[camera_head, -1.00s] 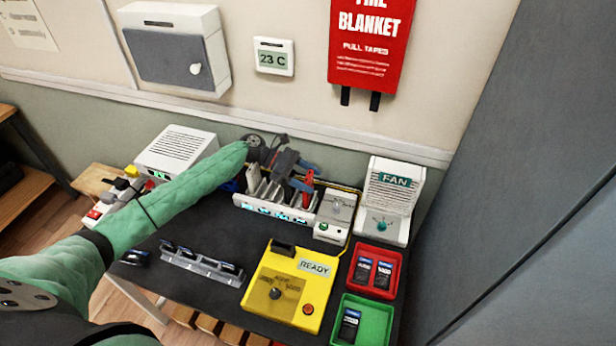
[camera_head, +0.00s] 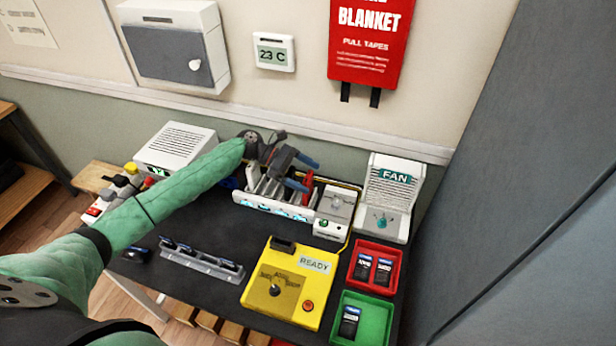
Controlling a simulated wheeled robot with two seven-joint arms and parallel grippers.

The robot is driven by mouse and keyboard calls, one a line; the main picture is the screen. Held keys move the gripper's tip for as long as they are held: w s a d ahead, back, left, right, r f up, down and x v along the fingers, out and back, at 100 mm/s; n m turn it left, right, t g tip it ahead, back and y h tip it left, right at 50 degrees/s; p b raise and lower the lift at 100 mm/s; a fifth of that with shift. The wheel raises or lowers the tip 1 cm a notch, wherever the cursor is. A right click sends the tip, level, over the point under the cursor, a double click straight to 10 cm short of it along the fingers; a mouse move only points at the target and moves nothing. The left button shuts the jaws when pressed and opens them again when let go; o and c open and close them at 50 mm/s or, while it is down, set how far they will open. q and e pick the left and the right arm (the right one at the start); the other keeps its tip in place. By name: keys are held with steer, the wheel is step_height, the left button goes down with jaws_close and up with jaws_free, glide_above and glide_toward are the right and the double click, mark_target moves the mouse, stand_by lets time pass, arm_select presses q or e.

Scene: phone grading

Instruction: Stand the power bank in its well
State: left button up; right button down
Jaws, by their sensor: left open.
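A white rack (camera_head: 270,208) with several upright slots and lit blue labels stands at the back of the dark table. My left gripper (camera_head: 308,176) is over the rack's right end, with its blue-tipped fingers apart. A narrow red upright thing (camera_head: 306,184) shows at the rack's right end, close to the fingertips. It may be the power bank, but I cannot tell, nor whether it touches a finger. Its lower part is hidden in the rack. My left wrist hides part of the rack's back. My right gripper is not in view.
A white device (camera_head: 333,210) stands right of the rack, beside the fan unit (camera_head: 391,195). In front are a yellow test box (camera_head: 263,312), a grey strip (camera_head: 203,264) of dark items, a red tray (camera_head: 396,288) and a green tray (camera_head: 377,323).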

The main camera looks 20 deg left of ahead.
mark_target(289, 172)
arm_select(q)
steer(key=b+v, duration=0.2)
steer(key=v, duration=0.3)
steer(key=shift+w+a+f, duration=0.1)
steer(key=shift+a+f, duration=0.05)
steer(key=shift+a, duration=0.15)
steer(key=shift+a+r, duration=0.5)
steer(key=shift+a, duration=0.15)
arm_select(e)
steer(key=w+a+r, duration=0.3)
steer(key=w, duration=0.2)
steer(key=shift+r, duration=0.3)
